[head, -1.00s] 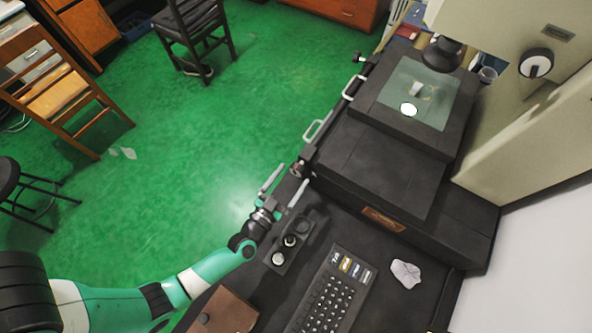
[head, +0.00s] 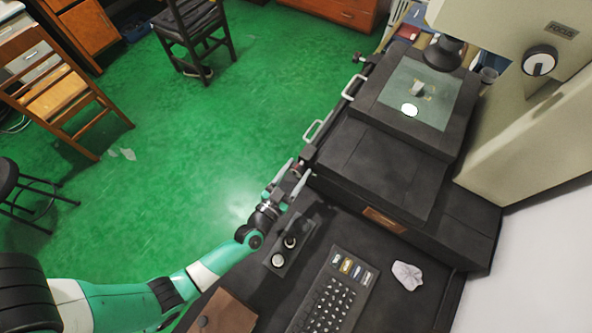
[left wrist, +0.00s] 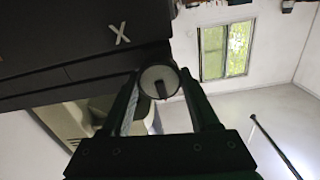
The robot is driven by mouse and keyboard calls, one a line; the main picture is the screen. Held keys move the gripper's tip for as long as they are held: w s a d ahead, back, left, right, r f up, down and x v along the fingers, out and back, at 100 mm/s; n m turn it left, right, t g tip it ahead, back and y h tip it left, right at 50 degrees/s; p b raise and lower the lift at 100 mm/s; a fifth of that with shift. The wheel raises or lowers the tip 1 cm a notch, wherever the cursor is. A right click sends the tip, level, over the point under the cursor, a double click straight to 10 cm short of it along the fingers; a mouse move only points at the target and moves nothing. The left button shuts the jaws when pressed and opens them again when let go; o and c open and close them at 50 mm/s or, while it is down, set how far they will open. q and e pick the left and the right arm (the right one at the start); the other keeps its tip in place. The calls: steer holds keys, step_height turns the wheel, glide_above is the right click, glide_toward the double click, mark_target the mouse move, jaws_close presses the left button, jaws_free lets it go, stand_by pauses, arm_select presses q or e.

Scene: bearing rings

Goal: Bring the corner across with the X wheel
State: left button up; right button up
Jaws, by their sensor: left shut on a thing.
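The X wheel is a round knob (left wrist: 159,79) on the side of the dark stage, next to a white X mark (left wrist: 119,34) in the left wrist view. My left gripper (head: 298,170) is shut on it, one finger on each side of the rim. In the head view the fingers largely hide the wheel. Which corner is meant cannot be told. My right gripper is not in view.
A dark lens housing (head: 443,54) hangs over the glass. A knob box (head: 279,259) and a keypad (head: 331,296) lie in front of the stage, with crumpled white paper (head: 407,276) to their right. Light handles (head: 313,131) stick out along the stage's left side.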

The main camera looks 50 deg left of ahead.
arm_select(q)
steer(key=n, duration=0.4)
steer(key=o, duration=1.4)
steer(key=shift+c, duration=0.2)
steer(key=p+v, duration=0.3)
steer(key=v, duration=0.8)
steer(key=shift+s, duration=0.35)
